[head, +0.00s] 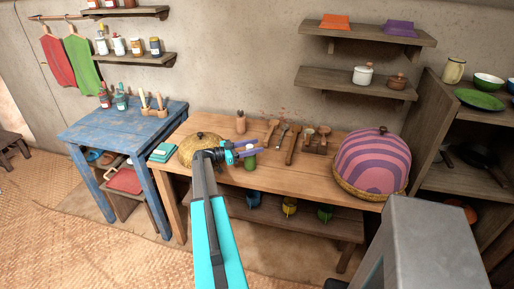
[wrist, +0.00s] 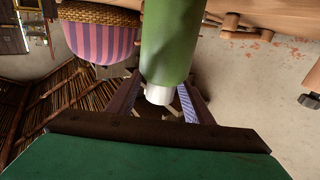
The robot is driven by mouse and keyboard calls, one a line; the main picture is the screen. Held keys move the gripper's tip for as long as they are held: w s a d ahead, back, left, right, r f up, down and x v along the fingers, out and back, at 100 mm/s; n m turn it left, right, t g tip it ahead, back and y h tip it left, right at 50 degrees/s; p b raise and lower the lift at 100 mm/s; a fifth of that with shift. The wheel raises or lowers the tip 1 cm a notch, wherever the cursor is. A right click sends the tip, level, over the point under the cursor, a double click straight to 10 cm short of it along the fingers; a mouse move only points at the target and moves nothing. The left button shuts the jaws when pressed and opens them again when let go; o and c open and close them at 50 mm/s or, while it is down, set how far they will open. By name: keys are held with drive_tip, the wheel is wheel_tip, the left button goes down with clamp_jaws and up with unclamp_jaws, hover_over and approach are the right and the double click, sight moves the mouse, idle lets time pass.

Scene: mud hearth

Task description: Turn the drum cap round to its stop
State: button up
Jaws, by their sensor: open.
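A green cylinder, which looks like the drum (wrist: 168,45), reaches down from the top of the wrist view. Its white end cap (wrist: 159,95) faces my gripper. My gripper (wrist: 160,84) is open, with one finger on each side of the cap in the picture. I cannot tell whether either finger touches it. In the head view my gripper (head: 258,147) is over the middle of the wooden table, and a small part of the green drum (head: 250,163) shows just below it. The cap is hidden there.
On the wooden table (head: 330,190), a woven dome (head: 203,139) stands left of my gripper and wooden utensils (head: 292,145) lie to its right. A large pink-and-purple striped dome (head: 372,160) in a basket fills the right end. Shelves (head: 365,37) hang on the wall behind.

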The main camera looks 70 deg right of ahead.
drive_tip(key=b+v, duration=0.3)
drive_tip(key=v, duration=0.9)
drive_tip(key=shift+s, duration=0.1)
